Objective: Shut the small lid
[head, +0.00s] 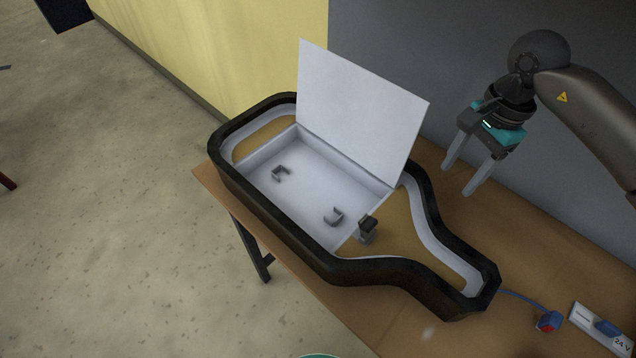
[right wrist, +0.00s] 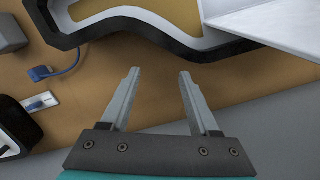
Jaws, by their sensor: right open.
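The small lid (head: 358,112) is a flat white panel standing open, close to upright, on the far long side of a white compartment (head: 300,192). The compartment sits in a black bottle-shaped lightbox (head: 340,264) on the table. In the right wrist view the lid (right wrist: 275,25) shows at the top right. My right gripper (head: 459,181) is open and empty, to the right of the lid and apart from it. Its two fingers (right wrist: 158,75) point toward the lightbox rim in the right wrist view. My left gripper is not in view.
Two small grey clips (head: 281,172) lie in the compartment, and a dark block (head: 367,229) stands beside it. A blue connector (head: 549,321) on a cable and a 24 V unit (head: 603,328) lie at the right on the wooden table (head: 560,265). A grey wall stands behind.

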